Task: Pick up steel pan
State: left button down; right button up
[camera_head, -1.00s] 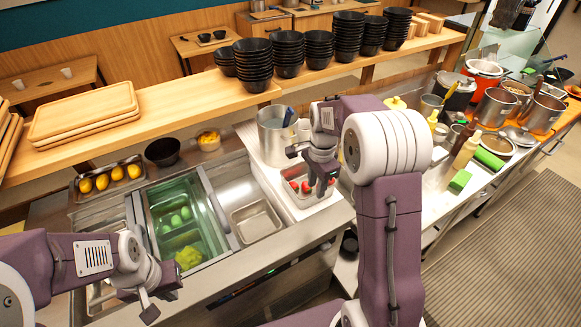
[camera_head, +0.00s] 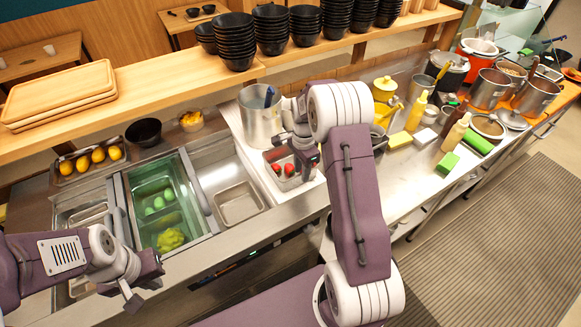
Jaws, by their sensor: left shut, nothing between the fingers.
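An empty rectangular steel pan (camera_head: 240,204) sits in the counter well, right of the green-tinted bin. A smaller steel pan (camera_head: 287,184) with red pieces in it stands on the white board; I cannot tell which pan the task means. My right gripper (camera_head: 306,176) points down at the right edge of the small pan, and its arm hides part of that side. Its fingers are too small and dark to tell open from shut or whether they touch the rim. My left gripper (camera_head: 145,293) is shut and empty, in front of the bins at lower left.
A tall steel pot (camera_head: 261,120) stands behind the small pan. Black bowl stacks (camera_head: 271,32) and wooden trays (camera_head: 62,90) line the shelf above. Bottles, a green sponge (camera_head: 447,163) and large pots (camera_head: 488,90) crowd the right counter.

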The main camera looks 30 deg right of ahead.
aim_at(301, 182)
jog(key=f, duration=0.2)
jog(key=f+p, duration=0.1)
jog(key=f, duration=0.1)
jog(key=shift+s+a, duration=0.2)
jog(key=shift+a, duration=0.05)
jog(key=shift+w+d+f, duration=0.1)
jog(key=shift+f, duration=0.35)
grip_shut()
jog(key=shift+r, duration=0.1)
jog(key=shift+s, duration=0.2)
dwell(0.4)
